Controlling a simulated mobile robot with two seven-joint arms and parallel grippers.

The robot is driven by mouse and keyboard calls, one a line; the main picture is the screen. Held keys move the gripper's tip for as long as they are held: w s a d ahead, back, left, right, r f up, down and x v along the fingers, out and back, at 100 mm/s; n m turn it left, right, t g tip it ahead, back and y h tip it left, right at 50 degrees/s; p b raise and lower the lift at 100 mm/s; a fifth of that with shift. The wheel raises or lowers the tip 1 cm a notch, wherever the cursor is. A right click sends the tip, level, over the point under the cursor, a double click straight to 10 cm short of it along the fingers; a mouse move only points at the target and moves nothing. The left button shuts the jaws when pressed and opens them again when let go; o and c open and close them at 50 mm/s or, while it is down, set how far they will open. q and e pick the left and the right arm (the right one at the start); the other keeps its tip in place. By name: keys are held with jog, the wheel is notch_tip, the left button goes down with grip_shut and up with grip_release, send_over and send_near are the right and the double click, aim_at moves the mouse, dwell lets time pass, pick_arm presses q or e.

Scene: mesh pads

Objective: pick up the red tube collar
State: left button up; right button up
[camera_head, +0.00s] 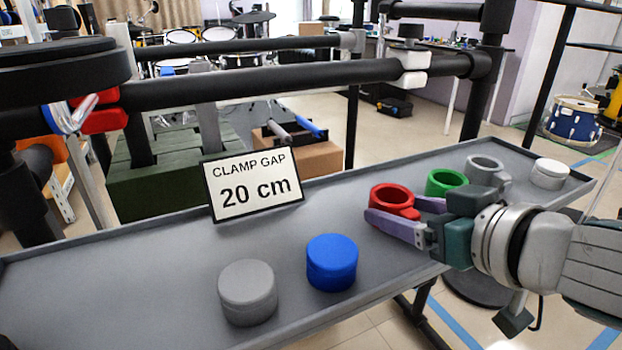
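The red tube collar (393,196) is a short ring with an open top, at the right part of the grey tray near its far edge. My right gripper (404,215) reaches in from the right with its purple fingers on either side of the collar. The near finger covers the collar's lower front. The far finger runs behind its right side, and its tip is hidden. The fingers are apart with the collar between them. I cannot tell whether they press on it or whether the collar touches the tray. My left gripper is not in view.
Green (446,180), grey (488,167) and white (550,171) pieces stand beyond the gripper. A blue cylinder (332,260) and a grey cylinder (248,290) stand nearer. A "CLAMP GAP 20 cm" sign (252,184) stands at the tray's far edge. The tray's (110,290) left part is bare. Black rails (262,80) cross behind.

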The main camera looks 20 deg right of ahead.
jog(key=c, duration=0.9)
jog(key=shift+c, duration=0.2)
